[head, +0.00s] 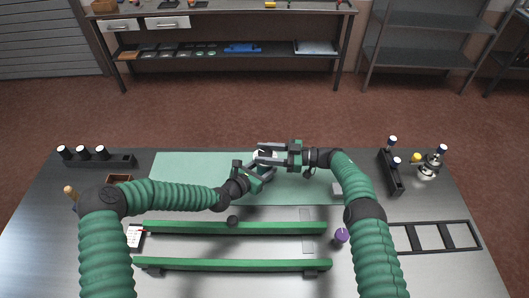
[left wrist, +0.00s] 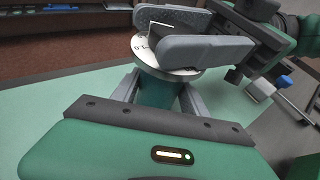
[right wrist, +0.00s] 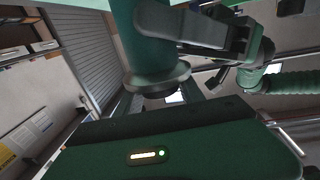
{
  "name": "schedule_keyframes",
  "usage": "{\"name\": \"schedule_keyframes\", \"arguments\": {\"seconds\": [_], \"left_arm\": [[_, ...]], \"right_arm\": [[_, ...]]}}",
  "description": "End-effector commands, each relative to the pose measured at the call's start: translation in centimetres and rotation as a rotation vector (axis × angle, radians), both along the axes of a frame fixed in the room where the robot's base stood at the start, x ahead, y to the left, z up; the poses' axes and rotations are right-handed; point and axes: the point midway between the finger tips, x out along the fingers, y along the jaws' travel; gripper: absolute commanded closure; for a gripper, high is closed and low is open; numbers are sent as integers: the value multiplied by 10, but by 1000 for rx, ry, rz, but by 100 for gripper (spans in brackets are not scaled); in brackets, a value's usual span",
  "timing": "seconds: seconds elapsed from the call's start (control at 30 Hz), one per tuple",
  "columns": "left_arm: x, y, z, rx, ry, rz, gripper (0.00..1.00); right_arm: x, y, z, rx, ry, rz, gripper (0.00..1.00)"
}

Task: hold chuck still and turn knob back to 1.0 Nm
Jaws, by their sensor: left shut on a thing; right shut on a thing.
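The chuck shows in the left wrist view as a green cylinder (left wrist: 157,93), with a pale dial disc (left wrist: 150,52) marked in dark print at its top. My left gripper (head: 257,172) is shut around the cylinder, below the disc. My right gripper (head: 265,154) is shut at the disc end, its grey fingers on both sides of the knob, which they mostly hide. In the right wrist view the cylinder (right wrist: 134,35) and its dark flange (right wrist: 155,82) show between the grippers. The dial's setting is too small to read.
A green mat (head: 185,168) lies under the grippers. Two green rails (head: 235,228) cross the bench in front. A rack with white-topped pieces (head: 115,160) stands left, another rack (head: 399,185) right. A purple-topped item (head: 341,235) and a black frame (head: 430,250) are nearer right.

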Motion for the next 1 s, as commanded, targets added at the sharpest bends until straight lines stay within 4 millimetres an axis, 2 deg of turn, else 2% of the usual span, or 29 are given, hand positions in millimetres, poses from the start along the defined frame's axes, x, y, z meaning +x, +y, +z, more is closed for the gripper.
{"name": "schedule_keyframes", "arguments": {"seconds": [0.2, 0.23, 0.37, 0.7, 0.77, 1.0], "left_arm": [[-2, -1, -3, -1, 9, -2, 100], [-2, -1, -3, -1, 9, -2, 100], [-1, -1, -3, -1, 8, -2, 100], [-1, -1, -3, -1, 7, -1, 100], [-1, -1, -3, -1, 7, -1, 100], [-1, -1, -3, -1, 6, 0, 100]], "right_arm": [[-3, 3, -2, 3, 5, 10, 95], [-3, 3, -2, 3, 5, 10, 51], [-3, 3, -1, 3, 4, 10, 34], [-2, -1, 0, 3, 2, 7, 33], [-2, -9, -1, 2, 2, 5, 33], [-7, -56, -2, 2, 2, 6, 33]]}}
